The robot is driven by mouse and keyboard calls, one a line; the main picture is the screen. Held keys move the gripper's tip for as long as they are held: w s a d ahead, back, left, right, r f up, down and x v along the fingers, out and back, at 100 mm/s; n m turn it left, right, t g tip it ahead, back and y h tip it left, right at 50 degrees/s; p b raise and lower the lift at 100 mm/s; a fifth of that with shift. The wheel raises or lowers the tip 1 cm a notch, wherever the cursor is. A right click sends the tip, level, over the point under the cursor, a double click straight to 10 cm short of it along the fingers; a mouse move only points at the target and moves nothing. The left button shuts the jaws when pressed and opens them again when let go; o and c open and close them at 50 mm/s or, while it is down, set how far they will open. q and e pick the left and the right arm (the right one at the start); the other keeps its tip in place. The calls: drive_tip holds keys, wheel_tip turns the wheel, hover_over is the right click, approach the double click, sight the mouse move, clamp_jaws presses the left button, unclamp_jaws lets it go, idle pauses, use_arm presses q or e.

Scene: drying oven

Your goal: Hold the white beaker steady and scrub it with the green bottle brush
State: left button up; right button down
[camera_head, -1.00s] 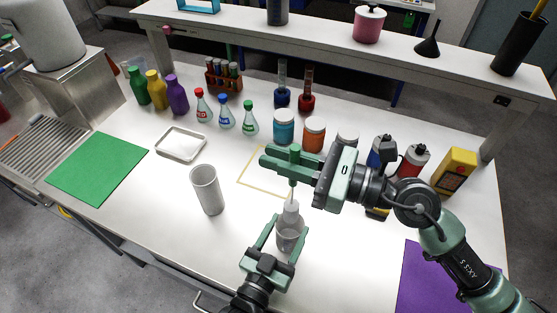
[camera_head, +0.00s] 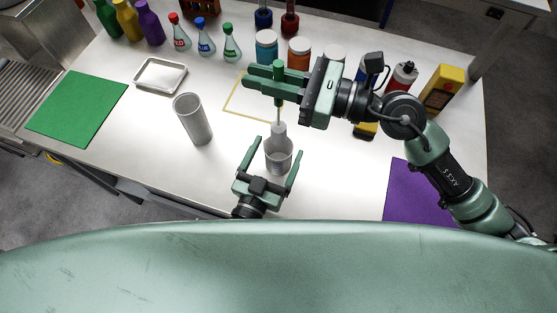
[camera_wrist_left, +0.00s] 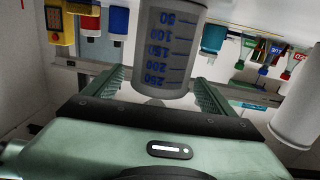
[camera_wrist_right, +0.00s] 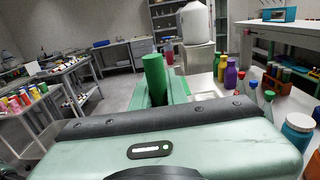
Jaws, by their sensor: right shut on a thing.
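The white beaker (camera_head: 279,160) stands upright near the front middle of the table. Its blue graduations show in the left wrist view (camera_wrist_left: 168,50). My left gripper (camera_head: 273,150) is open, one finger on each side of the beaker, with a visible gap on its left side in the head view. My right gripper (camera_head: 262,84) is shut on the green handle of the bottle brush (camera_head: 279,88), above the beaker. The brush points down and its pale bristle end is at the beaker's mouth; its tip is hidden. The handle also shows in the right wrist view (camera_wrist_right: 154,78).
A tall grey-white cylinder (camera_head: 192,120) stands left of the beaker. A yellow outlined square (camera_head: 237,98) lies behind. A metal tray (camera_head: 160,75), a green mat (camera_head: 77,108) and a purple mat (camera_head: 408,190) lie further out. Jars and bottles line the back.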

use_arm(q)
drive_tip(key=shift+s, duration=0.1)
drive_tip(key=v, duration=1.2)
drive_tip(key=shift+f, duration=0.1)
